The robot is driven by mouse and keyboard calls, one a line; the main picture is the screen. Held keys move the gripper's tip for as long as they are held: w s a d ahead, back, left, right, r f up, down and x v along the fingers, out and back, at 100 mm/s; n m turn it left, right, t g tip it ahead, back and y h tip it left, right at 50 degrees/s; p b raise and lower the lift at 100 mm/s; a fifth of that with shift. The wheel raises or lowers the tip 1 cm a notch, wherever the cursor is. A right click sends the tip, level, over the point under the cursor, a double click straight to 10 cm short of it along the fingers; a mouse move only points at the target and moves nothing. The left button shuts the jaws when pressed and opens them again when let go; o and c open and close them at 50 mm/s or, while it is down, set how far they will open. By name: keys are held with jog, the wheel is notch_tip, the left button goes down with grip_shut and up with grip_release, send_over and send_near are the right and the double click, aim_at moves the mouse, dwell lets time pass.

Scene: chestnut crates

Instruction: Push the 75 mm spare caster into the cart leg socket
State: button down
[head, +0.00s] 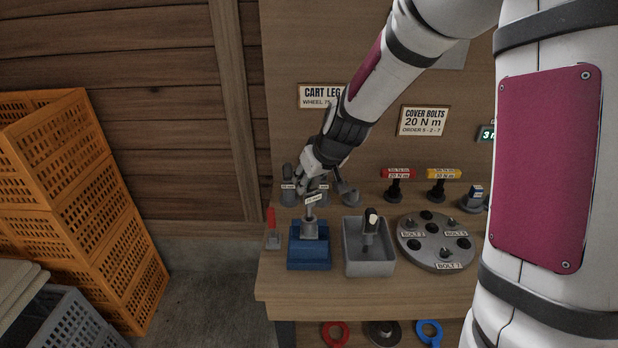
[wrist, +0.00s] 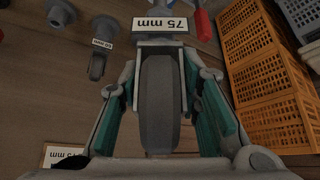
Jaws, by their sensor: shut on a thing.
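My gripper (head: 312,182) is shut on the 75 mm caster, its fingers on both sides of the grey wheel (wrist: 160,95). The caster's white 75 mm label (wrist: 165,25) faces the wrist camera. In the head view the held caster (head: 313,198) is above the cart leg socket (head: 310,230), a grey upright piece on a blue block (head: 309,256). The caster's lower end is at or just over the socket top; I cannot tell whether its stem has entered. In the wrist view the label and caster hide the socket's mouth.
Another labelled caster (head: 289,192) stands left of my gripper, and a grey one (head: 347,191) right. A grey bin (head: 369,262) and a round bolt plate (head: 437,243) are at right. Orange crates (head: 75,190) stand left of the bench.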

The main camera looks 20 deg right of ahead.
aim_at(312, 192)
jog(key=shift+f+b, duration=0.45)
jog(key=shift+f, duration=2)
jog(key=c, duration=1.1)
grip_release()
jog(key=shift+v, duration=5.95)
jog(key=s+r, duration=0.3)
jog(key=s, duration=0.5)
jog(key=s+a+r+m+h, duration=0.1)
jog(key=s+r, duration=0.3)
jog(key=s, duration=0.3)
jog(key=s+r+m, duration=0.1)
jog(key=s+r, duration=0.3)
jog(key=s, duration=0.4)
jog(key=shift+s+a+g, duration=0.2)
jog(key=shift+s+g, duration=0.1)
jog(key=shift+g, duration=0.1)
